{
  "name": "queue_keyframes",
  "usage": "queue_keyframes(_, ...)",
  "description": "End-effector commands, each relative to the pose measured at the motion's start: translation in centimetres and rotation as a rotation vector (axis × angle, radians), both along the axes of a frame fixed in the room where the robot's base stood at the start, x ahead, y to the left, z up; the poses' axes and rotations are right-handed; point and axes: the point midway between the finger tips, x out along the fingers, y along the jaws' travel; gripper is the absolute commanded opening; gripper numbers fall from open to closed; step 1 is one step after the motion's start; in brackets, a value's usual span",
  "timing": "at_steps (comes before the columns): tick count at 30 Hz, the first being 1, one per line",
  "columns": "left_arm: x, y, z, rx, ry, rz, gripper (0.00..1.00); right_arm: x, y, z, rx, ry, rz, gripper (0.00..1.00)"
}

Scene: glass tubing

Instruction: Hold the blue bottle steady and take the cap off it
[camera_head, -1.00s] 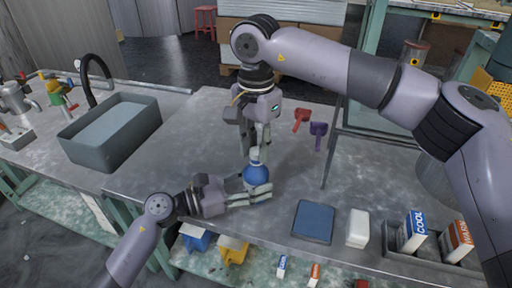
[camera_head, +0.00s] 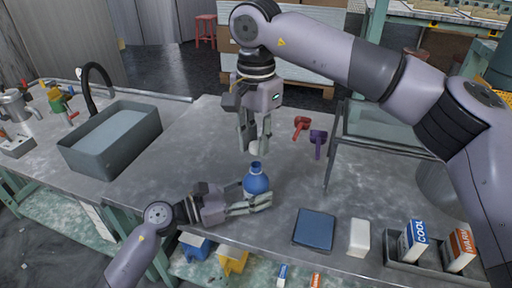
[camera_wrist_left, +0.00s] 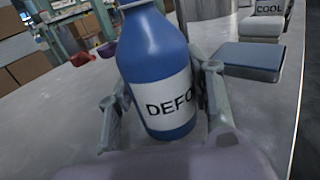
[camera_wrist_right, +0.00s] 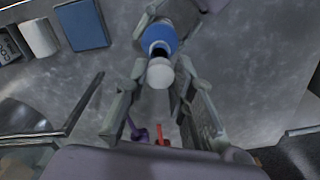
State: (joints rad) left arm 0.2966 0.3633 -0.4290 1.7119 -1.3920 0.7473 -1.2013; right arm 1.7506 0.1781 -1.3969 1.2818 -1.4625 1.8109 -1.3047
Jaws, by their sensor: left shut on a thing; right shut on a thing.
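The blue bottle (camera_head: 256,182) stands upright on the grey table, its open mouth showing at the top. My left gripper (camera_head: 258,203) is shut around its body from the left. The left wrist view shows the bottle (camera_wrist_left: 160,62) between the fingers, with a white label reading "DEFO", the rest hidden. My right gripper (camera_head: 254,142) points down above the bottle, shut on the white cap (camera_head: 256,148). The cap is clear of the bottle's neck. In the right wrist view the cap (camera_wrist_right: 160,73) sits between the fingertips, with the bottle's dark mouth just beyond.
A blue pad (camera_head: 314,228), a white block (camera_head: 359,238) and a tray with COOL and WARM boxes (camera_head: 432,268) lie to the right. Red (camera_head: 301,124) and purple (camera_head: 318,140) items lie behind. A grey basin (camera_head: 112,137) is at left; the table between is clear.

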Motion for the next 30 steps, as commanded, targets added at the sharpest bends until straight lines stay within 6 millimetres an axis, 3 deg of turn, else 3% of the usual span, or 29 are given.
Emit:
queue_keyframes(3,-0.02,0.0,-0.12,0.002,0.001,-0.001,0.0,0.0,0.04,1.26,0.0,-0.001,0.0,0.0)
queue_keyframes(9,-0.02,0.0,-0.11,0.002,0.001,-0.001,0.0,-0.02,0.0,1.37,0.0,0.0,0.0,0.0)
queue_keyframes(10,-0.02,0.0,-0.11,0.002,0.001,0.0,0.48,-0.02,0.0,1.37,0.0,0.0,0.0,0.0)
queue_keyframes(20,-0.01,0.01,-0.05,0.001,0.0,0.0,0.7,-0.02,-0.01,1.35,0.0,0.0,0.0,0.0)
queue_keyframes(30,-0.08,0.24,-0.04,0.001,0.0,0.001,0.71,-0.02,-0.01,1.35,0.0,0.0,0.0,0.0)
